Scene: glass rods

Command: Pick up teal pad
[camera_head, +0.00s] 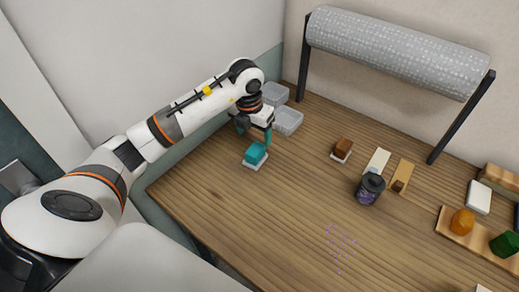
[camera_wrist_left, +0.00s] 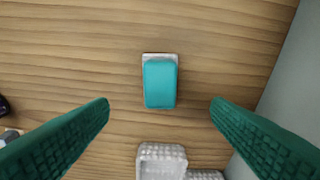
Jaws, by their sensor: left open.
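The teal pad (camera_head: 255,153) rests on a small white base on the wooden table, near the table's left side. In the left wrist view the teal pad (camera_wrist_left: 160,84) lies centred ahead of the fingers, with the pale base showing at its far edge. My left gripper (camera_head: 254,136) is above the pad, pointing down. In the wrist view its two green textured fingers (camera_wrist_left: 160,108) are spread wide, one on each side of the pad and apart from it. Nothing is held. My right gripper does not show.
A dark jar (camera_head: 370,189), a brown block on a white base (camera_head: 343,148) and several blocks and boards lie to the right. Purple specks (camera_head: 340,245) mark the front. The middle table is mostly clear.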

